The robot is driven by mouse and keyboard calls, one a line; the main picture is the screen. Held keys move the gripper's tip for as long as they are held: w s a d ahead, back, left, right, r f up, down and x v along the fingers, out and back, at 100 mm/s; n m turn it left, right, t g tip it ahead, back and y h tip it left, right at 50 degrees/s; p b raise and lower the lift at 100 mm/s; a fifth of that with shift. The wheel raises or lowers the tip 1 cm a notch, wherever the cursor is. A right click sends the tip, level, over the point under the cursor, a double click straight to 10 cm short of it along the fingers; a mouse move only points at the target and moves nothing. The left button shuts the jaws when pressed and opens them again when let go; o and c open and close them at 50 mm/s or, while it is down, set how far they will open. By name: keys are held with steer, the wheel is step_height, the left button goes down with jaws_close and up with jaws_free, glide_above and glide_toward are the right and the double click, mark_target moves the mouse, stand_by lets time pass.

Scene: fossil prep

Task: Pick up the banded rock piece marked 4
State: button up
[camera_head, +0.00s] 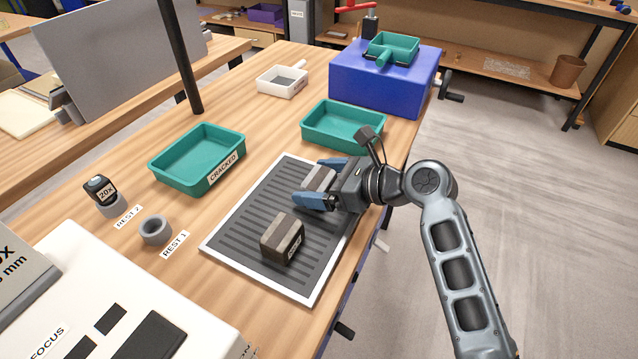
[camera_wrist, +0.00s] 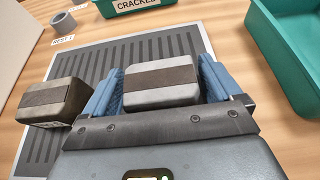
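A grey-brown banded rock piece (camera_wrist: 160,82) sits on the dark ribbed mat, between the blue fingers of my gripper (camera_wrist: 160,92). The fingers flank its two sides closely; whether they press on it cannot be told. No mark shows on this piece. In the head view my gripper (camera_head: 325,182) is low over the mat and partly hides this rock (camera_head: 318,178). A second banded rock piece (camera_head: 282,238) lies nearer on the mat with a white label too small to read. It also shows left of my gripper in the wrist view (camera_wrist: 50,100).
The light-rimmed mat (camera_head: 222,243) lies on a wooden bench. A green tray labelled CRACKED (camera_head: 190,165) and another green tray (camera_head: 342,122) stand beyond it. REST 1 ring (camera_head: 155,230) and a 20x lens piece (camera_head: 100,189) are at left. A blue box (camera_head: 378,88) stands farther back.

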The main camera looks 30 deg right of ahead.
steer(key=c, duration=0.9)
steer(key=shift+c, duration=0.3)
steer(key=shift+r, duration=0.1)
